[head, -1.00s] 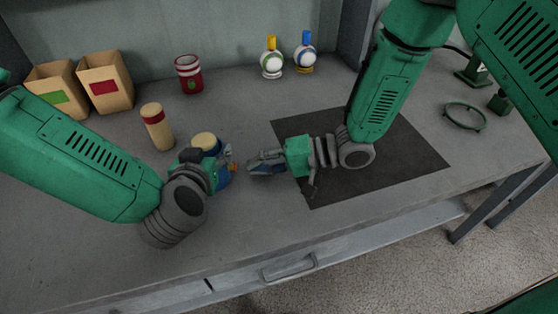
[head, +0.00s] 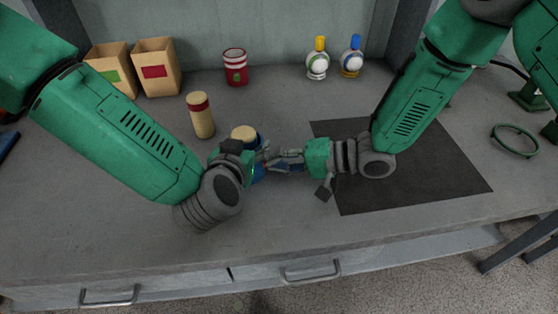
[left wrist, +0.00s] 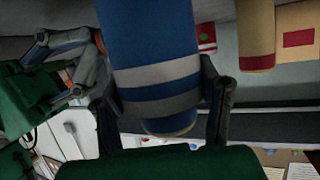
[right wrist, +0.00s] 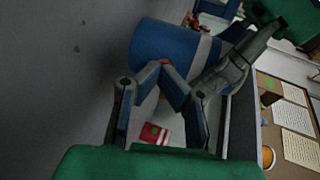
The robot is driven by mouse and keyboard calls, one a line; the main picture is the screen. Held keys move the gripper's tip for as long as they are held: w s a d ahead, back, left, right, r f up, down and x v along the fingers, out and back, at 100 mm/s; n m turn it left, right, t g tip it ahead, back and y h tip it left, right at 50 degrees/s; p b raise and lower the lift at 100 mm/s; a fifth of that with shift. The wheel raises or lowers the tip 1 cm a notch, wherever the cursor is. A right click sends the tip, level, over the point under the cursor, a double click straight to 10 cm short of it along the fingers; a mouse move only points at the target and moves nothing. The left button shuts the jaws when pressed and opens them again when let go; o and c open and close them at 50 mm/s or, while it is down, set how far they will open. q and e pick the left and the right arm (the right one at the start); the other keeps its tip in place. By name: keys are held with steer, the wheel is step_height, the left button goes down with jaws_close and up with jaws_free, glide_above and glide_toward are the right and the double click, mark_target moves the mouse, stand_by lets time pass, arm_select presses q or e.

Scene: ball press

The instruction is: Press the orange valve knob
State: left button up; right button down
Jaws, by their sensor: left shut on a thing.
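My left gripper (head: 250,163) is shut on a blue canister (left wrist: 155,45) with grey bands. Its tan lid (head: 244,132) shows above the gripper in the head view. My right gripper (head: 278,163) points left, with its fingertips close beside the canister. In the right wrist view its fingers (right wrist: 164,68) come together in front of the blue wall; contact cannot be told. A small orange-red patch (right wrist: 192,21) shows past the canister there; I cannot tell whether it is the orange knob. The knob is otherwise hidden by the grippers.
A tan bottle with a red band (head: 201,116) stands behind my left gripper. Two open boxes (head: 157,66), a red cup (head: 235,69) and two round flasks (head: 318,60) stand at the back. A dark mat (head: 430,165) lies right; the front table surface is clear.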

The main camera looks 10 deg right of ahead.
steer(key=v, duration=0.4)
steer(key=f+v, duration=0.1)
steer(key=v, duration=0.8)
steer(key=shift+d, duration=0.6)
arm_select(q)
steer(key=o, duration=1.7)
